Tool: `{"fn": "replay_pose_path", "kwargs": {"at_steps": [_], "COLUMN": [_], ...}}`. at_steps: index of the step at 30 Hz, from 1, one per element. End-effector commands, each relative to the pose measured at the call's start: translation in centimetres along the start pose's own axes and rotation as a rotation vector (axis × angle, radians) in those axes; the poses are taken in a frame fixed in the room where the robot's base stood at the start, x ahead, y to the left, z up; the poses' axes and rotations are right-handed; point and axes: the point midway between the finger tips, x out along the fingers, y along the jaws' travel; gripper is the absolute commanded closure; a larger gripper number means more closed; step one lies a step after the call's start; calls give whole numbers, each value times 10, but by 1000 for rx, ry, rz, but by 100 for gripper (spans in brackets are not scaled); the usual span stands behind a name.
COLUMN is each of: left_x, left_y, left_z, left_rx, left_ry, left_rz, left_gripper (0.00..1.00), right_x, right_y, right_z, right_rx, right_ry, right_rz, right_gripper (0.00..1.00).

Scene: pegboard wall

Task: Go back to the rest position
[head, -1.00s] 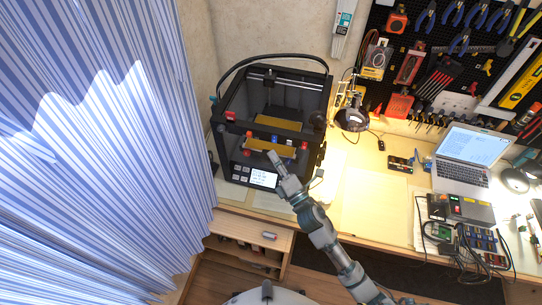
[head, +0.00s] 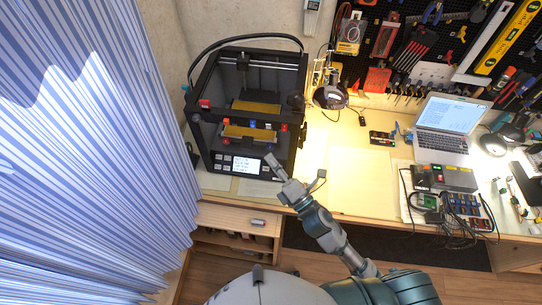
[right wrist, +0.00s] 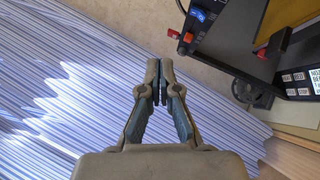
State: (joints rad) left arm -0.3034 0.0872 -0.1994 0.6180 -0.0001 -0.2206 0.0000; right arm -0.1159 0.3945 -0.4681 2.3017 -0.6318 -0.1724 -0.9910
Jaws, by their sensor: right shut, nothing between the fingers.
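My right gripper (head: 272,162) is in front of the lower right part of the black 3D printer (head: 190,120), near its lit screen panel (head: 246,166). In the right wrist view my right gripper (right wrist: 159,88) has its fingers together with nothing between them. That view also shows the printer's edge (right wrist: 235,45) at the upper right, beyond the fingertips. I cannot tell the exact gap between gripper and printer. My left gripper is not in view.
A blue striped curtain (head: 80,150) hangs on the left. The wooden workbench (head: 350,185) holds a laptop (head: 447,120), a magnifier lamp (head: 330,96) and several electronics. A wooden drawer unit (head: 225,219) stands below the printer. The bench middle is mostly clear.

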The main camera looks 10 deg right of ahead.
Motion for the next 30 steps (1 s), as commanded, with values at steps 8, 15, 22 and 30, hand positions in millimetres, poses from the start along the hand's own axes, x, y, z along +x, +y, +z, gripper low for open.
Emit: {"fn": "replay_pose_path", "kwargs": {"at_steps": [8,15,22,30], "left_x": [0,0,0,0], "left_y": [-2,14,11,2], "left_z": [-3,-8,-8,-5], "left_rx": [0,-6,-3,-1], "left_ry": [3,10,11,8], "left_rz": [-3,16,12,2], "left_gripper": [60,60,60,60], "right_x": [-2,-43,-167,-275], "right_y": [-2,-75,-167,-186], "right_z": [4,37,26,-18], "right_rx": [10,484,1126,1470], "right_ry": [-6,-295,-810,-1244], "right_rz": [-6,-343,-805,-1115], "right_gripper": [100,100,100,100]}}
